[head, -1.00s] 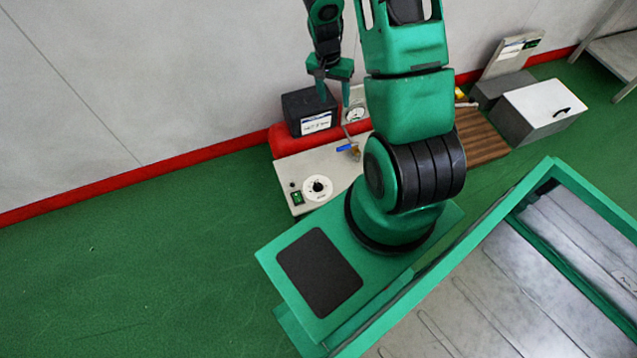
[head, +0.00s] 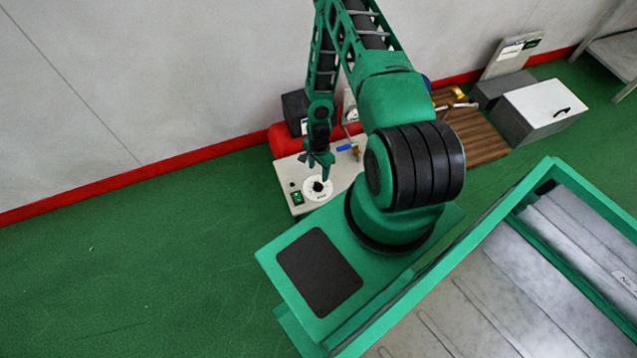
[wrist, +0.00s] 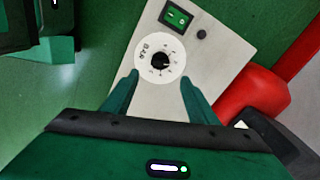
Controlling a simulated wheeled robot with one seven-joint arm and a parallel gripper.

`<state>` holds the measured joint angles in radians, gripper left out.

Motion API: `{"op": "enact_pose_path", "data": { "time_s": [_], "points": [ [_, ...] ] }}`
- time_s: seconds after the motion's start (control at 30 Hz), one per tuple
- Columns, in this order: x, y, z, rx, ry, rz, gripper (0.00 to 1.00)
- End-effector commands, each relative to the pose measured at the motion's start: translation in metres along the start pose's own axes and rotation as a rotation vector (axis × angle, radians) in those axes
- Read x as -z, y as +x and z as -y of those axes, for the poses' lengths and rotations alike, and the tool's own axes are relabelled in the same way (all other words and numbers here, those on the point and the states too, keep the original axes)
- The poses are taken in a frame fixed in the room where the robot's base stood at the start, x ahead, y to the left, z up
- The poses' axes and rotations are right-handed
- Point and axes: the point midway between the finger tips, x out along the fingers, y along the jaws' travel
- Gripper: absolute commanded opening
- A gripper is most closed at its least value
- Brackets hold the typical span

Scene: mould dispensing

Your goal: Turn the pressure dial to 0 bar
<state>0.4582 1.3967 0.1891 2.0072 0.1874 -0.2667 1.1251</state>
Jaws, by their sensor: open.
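The pressure dial (head: 316,188) is a white disc with a black knob on the pale top of a machine (head: 290,173). In the wrist view the dial (wrist: 160,60) shows marks around the knob and the word "BAR"; the single numbers are too small to read. My gripper (head: 321,172) is above the dial. In the wrist view my gripper (wrist: 158,78) is open, its two green fingers apart on either side of the dial's lower edge. Nothing is between the fingertips but the dial plate below.
A green switch (wrist: 178,15) sits beside the dial. A red cylinder (head: 283,140), a black box (head: 295,107) and a blue-handled valve (head: 345,148) lie behind it. A brown slatted board (head: 475,130) and a white-lidded box (head: 540,110) stand to the right.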

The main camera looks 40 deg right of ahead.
Motion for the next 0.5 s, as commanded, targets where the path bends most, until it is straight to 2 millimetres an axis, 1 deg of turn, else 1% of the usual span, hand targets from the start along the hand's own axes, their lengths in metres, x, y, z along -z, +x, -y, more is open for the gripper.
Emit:
{"op": "enact_pose_path", "data": {
  "time_s": [0.17,0.5],
  "points": [
    [0.0,0.019,-0.001,-0.001,0.002,0.001,0.53],
    [0.0,0.075,-0.001,-0.001,0.001,0.0,0.53]
  ]
}}
